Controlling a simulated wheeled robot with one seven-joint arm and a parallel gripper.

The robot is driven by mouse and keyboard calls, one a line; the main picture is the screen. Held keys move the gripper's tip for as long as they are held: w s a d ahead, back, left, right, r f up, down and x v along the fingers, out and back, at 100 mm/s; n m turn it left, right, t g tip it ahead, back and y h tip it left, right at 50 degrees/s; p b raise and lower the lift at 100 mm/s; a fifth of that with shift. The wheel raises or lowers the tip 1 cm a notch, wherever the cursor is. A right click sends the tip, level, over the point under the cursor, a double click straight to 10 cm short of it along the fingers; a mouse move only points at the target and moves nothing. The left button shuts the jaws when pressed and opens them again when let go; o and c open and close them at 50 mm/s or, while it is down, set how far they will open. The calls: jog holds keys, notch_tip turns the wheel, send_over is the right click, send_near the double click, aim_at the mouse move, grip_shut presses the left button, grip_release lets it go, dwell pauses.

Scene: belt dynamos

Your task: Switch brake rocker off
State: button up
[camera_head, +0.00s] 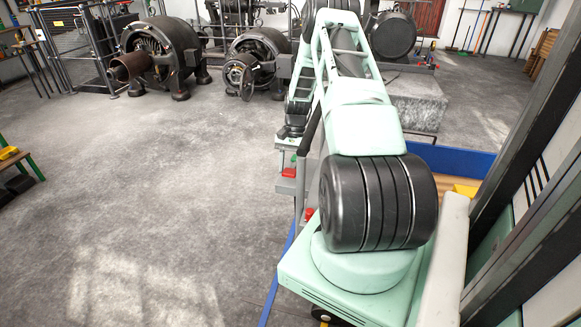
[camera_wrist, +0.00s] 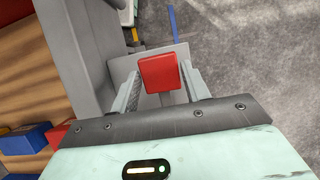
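A red rocker (camera_wrist: 160,73) stands on a grey plate (camera_wrist: 176,50) in the wrist view. I take it for the brake rocker, but no label is readable. My gripper (camera_wrist: 161,78) is open, with one grey finger on each side of the rocker. Gaps show between the fingers and the rocker; depth is hard to tell. In the head view a small red part (camera_head: 289,172) shows on a grey stand, below the end of my arm. A second red part (camera_head: 309,213) is lower on the grey stand. The gripper's fingers are not clear there.
A grey upright (camera_wrist: 75,50) stands left of the fingers. A blue block (camera_wrist: 25,138) lies on a brown wooden surface (camera_wrist: 35,80). Dark dynamos (camera_head: 160,52) stand at the back. The grey floor at left is largely clear.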

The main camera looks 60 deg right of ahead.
jog(key=shift+o, duration=1.2)
jog(key=v, duration=0.4)
jog(key=shift+w+d+r+b, duration=0.1)
jog(key=shift+d+r+b, duration=0.15)
jog(key=shift+b, duration=0.1)
jog(key=w+d, duration=0.1)
jog(key=d, duration=0.2)
jog(key=w+d+b, duration=0.1)
jog(key=d, duration=0.2)
jog(key=d+b, duration=0.1)
jog(key=d, duration=0.3)
jog(key=shift+w+r, duration=0.1)
jog(key=shift+w, duration=0.3)
jog(key=shift+w+d+r+b, duration=0.1)
jog(key=shift+w+d+b, duration=0.2)
jog(key=shift+d, duration=0.45)
jog(key=shift+a, duration=0.1)
